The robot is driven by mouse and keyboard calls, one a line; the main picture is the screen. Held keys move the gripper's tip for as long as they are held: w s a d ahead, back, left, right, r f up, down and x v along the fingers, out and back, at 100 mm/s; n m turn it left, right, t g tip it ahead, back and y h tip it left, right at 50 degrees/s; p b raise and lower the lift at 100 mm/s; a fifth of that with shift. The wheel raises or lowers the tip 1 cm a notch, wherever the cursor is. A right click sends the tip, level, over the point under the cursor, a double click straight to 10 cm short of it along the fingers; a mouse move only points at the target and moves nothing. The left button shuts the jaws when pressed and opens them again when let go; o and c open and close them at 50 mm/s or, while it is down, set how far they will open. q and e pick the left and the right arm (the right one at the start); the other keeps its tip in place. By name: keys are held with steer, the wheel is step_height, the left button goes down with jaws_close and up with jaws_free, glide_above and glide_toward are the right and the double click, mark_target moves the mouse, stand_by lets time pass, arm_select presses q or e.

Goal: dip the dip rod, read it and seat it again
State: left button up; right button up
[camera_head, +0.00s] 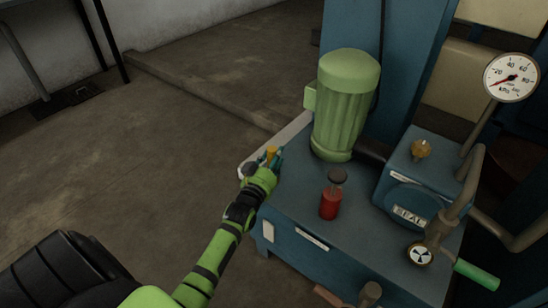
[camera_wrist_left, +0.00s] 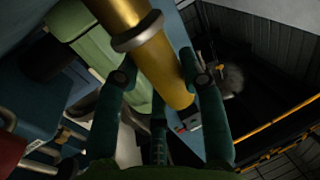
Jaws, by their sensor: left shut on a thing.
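My left gripper (camera_head: 275,160) is at the far left corner of the blue tank (camera_head: 290,225) and is shut on a yellow piece (camera_head: 271,152), which looks like the grip of the dip rod. No level mark shows. My right gripper is not in view.
A green motor (camera_head: 346,105) stands just right of the gripper. A red fitting with a dark knob (camera_head: 330,203) rises from the tank top. A blue pump (camera_head: 410,190), pipes and a pressure gauge (camera_head: 511,77) fill the right.

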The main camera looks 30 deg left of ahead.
arm_select(q)
steer(key=shift+f, duration=0.15)
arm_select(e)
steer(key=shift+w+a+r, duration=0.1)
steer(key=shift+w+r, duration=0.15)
arm_select(q)
steer(key=o, duration=1.3)
steer(key=shift+s+f, duration=0.1)
steer(key=shift+s, duration=0.2)
steer(key=s, duration=0.3)
steer(key=s+d, duration=0.1)
steer(key=s, duration=0.3)
steer(key=s+d, duration=0.1)
steer(key=s, duration=0.3)
steer(key=shift+s+d, duration=0.1)
steer(key=shift+d, duration=0.05)
